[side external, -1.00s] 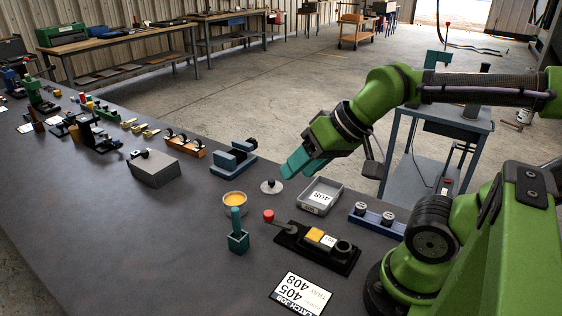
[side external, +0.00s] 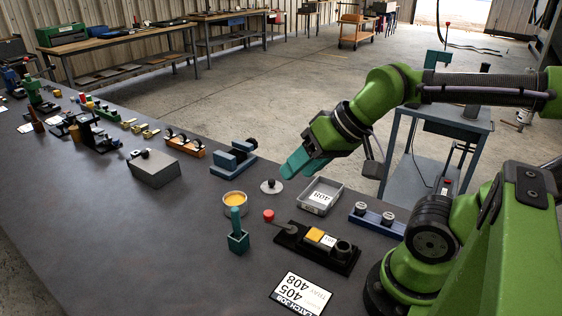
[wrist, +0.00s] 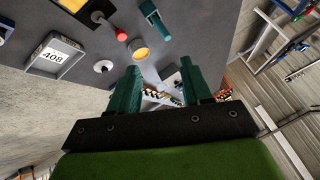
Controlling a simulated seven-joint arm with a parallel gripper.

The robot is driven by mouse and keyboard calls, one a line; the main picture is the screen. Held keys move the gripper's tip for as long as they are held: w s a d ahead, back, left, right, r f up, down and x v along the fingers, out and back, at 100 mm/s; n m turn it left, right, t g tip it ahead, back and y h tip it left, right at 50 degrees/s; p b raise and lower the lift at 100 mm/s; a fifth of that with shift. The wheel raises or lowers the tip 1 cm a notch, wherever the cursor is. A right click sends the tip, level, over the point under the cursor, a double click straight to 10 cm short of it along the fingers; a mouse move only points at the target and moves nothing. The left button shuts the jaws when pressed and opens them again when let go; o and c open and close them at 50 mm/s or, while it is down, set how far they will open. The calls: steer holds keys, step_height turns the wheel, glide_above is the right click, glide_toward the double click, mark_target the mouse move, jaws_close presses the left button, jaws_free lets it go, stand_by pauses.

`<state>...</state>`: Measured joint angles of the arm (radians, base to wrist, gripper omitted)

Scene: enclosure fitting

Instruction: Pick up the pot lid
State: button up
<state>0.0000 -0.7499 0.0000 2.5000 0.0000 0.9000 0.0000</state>
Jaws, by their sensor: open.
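The pot lid (side external: 271,186) is a small pale disc with a dark knob. It lies flat on the dark table just left of my gripper in the side view, and it also shows in the wrist view (wrist: 103,67), left of the fingers. A round pot (side external: 235,203) with yellow-orange contents stands open near the lid, apart from it. My gripper (side external: 289,171) has teal fingers and is above and beside the lid, not touching it. In the wrist view the two fingers (wrist: 162,88) are apart with nothing between them.
A grey tray marked 408 (side external: 320,195) stands right of the lid. A black fixture (side external: 318,248) with a red-knobbed lever, a teal holder (side external: 238,240) and a blue clamp block (side external: 233,160) are close by. Bare table lies left of the pot.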

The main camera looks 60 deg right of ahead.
steer(key=shift+o, duration=0.5)
steer(key=n+g+h, duration=0.2)
steer(key=n+g, duration=0.5)
glide_above(272, 180)
step_height(272, 180, down, 7)
step_height(272, 180, down, 16)
steer(key=shift+f, duration=0.15)
jaws_close()
